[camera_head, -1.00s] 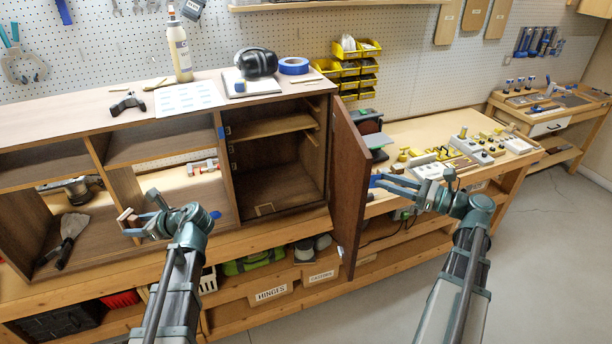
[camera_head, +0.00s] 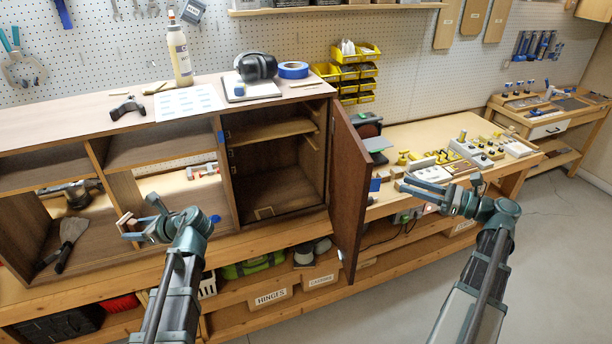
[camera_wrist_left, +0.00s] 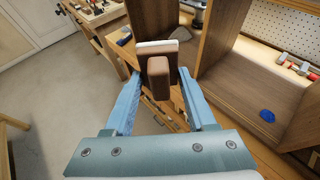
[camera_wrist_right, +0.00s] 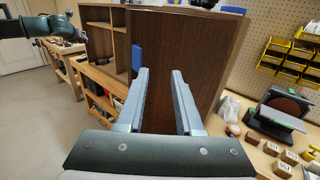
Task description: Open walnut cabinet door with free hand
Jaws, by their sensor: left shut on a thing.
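The walnut cabinet door (camera_head: 348,185) stands swung out from the cabinet (camera_head: 180,228), and the compartment (camera_head: 285,185) behind it shows open and empty. A blue piece (camera_head: 375,184) shows at the door's outer face; it also appears near the door's left edge in the right wrist view (camera_wrist_right: 137,58). My right gripper (camera_head: 404,182) is to the right of the door, apart from it, with spread, empty fingers (camera_wrist_right: 160,75). My left gripper (camera_head: 126,226) is shut on a small brown block (camera_wrist_left: 158,75) with a pale layer, in front of the cabinet's left bays.
Glue bottle (camera_head: 180,52), ear defenders (camera_head: 257,66) and blue tape (camera_head: 293,69) sit on the cabinet top. A scraper (camera_head: 70,235) lies in the left bay. Right of the door, a bench (camera_head: 405,135) carries a sander (camera_head: 370,130) and several blocks. Floor is clear at right.

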